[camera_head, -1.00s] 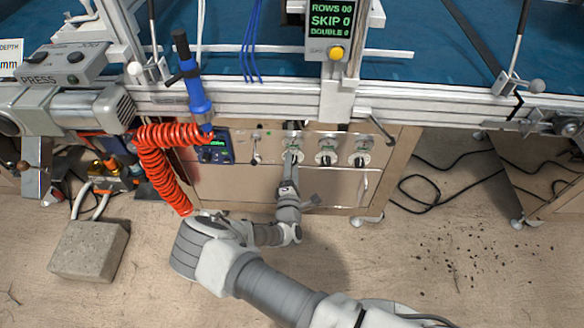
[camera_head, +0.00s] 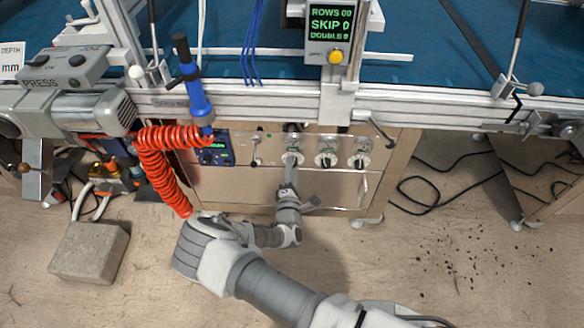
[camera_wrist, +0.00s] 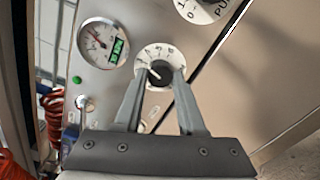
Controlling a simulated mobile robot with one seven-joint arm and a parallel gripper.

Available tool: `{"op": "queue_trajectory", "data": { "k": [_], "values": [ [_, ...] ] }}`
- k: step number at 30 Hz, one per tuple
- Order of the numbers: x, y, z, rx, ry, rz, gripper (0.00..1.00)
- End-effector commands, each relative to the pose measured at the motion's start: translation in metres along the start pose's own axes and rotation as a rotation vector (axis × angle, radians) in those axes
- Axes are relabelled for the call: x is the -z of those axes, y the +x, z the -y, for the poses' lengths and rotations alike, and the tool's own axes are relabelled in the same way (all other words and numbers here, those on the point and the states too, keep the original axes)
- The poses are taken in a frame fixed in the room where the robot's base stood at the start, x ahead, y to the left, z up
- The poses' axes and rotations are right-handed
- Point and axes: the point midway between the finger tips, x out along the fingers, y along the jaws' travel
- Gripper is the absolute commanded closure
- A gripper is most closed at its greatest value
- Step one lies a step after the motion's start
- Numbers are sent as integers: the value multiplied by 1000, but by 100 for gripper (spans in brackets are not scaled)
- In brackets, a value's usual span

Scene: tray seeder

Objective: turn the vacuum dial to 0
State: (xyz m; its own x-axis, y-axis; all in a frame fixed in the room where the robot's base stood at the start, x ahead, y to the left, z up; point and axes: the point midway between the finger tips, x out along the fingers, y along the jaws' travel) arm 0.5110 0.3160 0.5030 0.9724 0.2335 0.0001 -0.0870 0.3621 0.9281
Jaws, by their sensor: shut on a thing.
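A dial with a black knob and a round white scale (camera_wrist: 151,52) sits on the metal panel in the wrist view. My gripper (camera_wrist: 159,82) has one finger on each side of the knob and is shut on it. The fingers cover part of the scale, and I cannot read the knob's setting or a name for it. In the head view my gripper (camera_head: 291,163) reaches up to the leftmost of three dials on the cabinet front. A round gauge (camera_wrist: 97,40) with a needle and a green digital readout is left of the dial in the wrist view.
Two more dials, a middle one (camera_head: 327,151) and a right one (camera_head: 361,153), sit close on the right. A blue panel (camera_head: 215,148) and coiled red hose (camera_head: 160,165) are on the left. The rail (camera_head: 260,98) runs above. Open floor lies in front.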

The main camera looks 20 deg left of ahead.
Motion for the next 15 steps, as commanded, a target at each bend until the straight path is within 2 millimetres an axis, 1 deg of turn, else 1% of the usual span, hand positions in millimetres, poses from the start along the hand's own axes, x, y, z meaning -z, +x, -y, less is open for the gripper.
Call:
{"op": "queue_trajectory", "data": {
  "k": [5,15],
  "values": [
    [-2,0,-2,1,-107,1,100],
    [-1,0,-1,1,-419,0,100]
  ]
}}
